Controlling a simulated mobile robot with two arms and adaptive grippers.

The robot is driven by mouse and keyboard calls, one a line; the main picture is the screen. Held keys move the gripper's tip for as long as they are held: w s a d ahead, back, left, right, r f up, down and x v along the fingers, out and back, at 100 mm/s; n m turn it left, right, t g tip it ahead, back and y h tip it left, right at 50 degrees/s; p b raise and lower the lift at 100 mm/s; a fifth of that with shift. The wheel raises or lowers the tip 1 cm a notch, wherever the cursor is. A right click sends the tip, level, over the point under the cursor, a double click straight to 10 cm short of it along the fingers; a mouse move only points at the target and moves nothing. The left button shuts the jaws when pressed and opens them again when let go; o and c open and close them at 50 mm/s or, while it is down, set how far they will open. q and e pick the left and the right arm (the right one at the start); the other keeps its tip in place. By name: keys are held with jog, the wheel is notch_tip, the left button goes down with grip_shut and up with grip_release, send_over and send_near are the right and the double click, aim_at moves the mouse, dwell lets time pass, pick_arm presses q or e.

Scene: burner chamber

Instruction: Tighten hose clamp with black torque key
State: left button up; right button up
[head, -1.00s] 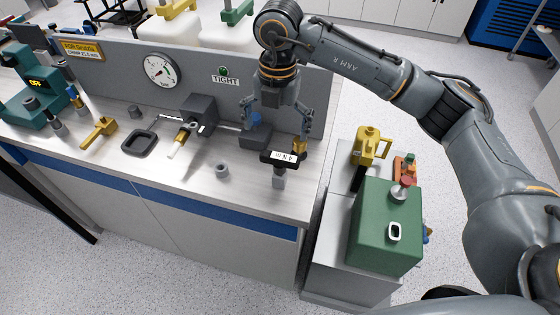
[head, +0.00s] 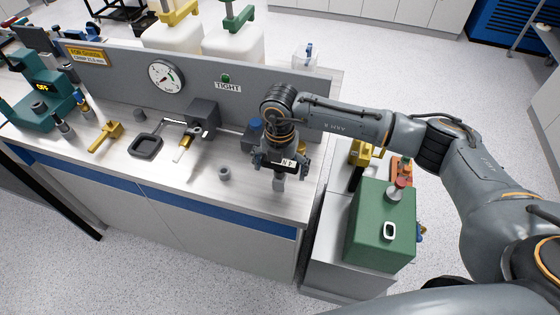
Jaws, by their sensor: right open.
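The black torque key (head: 288,163), with a white label on its head, stands upright on a grey post (head: 279,184) near the right end of the bench. My right gripper (head: 280,164) points down over the key, its open fingers on either side of the head. The arm and gripper hide part of the key, and I cannot tell whether the fingers touch it. A hose piece with a yellow part (head: 183,149) sticks out of a dark block (head: 203,117) mid-bench; the hose clamp is too small to make out surely. My left gripper is not in view.
A small grey ring (head: 225,173), a black tray (head: 145,146) and a yellow tool (head: 106,136) lie on the bench (head: 190,190). A back panel with a gauge (head: 166,77) and a TIGHT sign (head: 228,87) stands behind. A green box (head: 380,225) sits right, across a gap.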

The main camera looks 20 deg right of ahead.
jog(key=shift+f, duration=0.4)
jog(key=c, duration=1.2)
